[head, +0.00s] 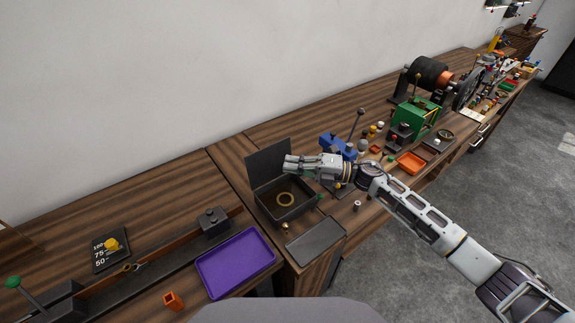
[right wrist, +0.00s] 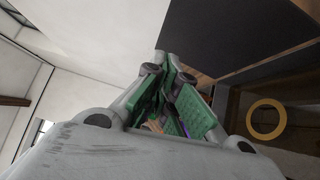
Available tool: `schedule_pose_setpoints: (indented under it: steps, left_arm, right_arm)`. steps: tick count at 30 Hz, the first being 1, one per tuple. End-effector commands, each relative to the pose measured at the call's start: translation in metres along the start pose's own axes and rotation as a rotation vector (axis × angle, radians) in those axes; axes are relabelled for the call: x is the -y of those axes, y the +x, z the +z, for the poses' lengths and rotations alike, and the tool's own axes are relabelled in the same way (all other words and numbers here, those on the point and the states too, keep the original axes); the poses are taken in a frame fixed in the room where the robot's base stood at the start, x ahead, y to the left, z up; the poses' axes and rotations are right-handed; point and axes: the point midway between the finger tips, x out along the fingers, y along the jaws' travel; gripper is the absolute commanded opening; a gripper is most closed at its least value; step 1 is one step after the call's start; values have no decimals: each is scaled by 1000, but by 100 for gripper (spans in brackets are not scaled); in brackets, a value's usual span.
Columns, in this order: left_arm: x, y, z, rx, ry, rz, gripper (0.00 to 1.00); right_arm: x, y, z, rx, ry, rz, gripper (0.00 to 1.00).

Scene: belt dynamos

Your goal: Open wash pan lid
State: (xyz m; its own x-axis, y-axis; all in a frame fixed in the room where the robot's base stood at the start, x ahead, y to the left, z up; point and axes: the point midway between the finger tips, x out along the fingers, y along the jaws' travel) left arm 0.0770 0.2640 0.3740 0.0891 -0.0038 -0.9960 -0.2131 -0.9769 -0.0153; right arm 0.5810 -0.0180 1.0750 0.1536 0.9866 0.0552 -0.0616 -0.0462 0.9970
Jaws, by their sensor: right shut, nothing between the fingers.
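The wash pan (head: 272,210) is a dark square box on the wooden bench, with a brass ring (head: 286,199) lying inside. Its dark lid (head: 268,164) stands raised at the back of the pan, roughly upright. My right gripper (head: 288,164) is shut and empty. It appears above the pan, close to the lid's inner face; whether it touches the lid I cannot tell. In the right wrist view the green-padded fingers (right wrist: 180,88) are together, the dark lid (right wrist: 225,35) is beside them and the ring (right wrist: 267,119) is at the right. My left gripper is not in view.
A purple tray (head: 236,262) and a dark flat tray (head: 316,241) lie in front of the pan. A blue device (head: 338,146) with a lever stands right behind my gripper. A green machine (head: 414,118) and an orange tray (head: 411,162) are farther right.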

Motion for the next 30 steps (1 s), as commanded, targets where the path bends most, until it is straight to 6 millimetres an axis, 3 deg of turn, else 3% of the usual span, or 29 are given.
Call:
schedule_pose_setpoints:
  steps: [18,30]
  left_arm:
    - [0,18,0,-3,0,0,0]
    - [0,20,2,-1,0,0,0]
  right_arm:
    - [-7,-66,1,1,0,-2,0]
    - [-10,-78,0,-1,0,0,0]
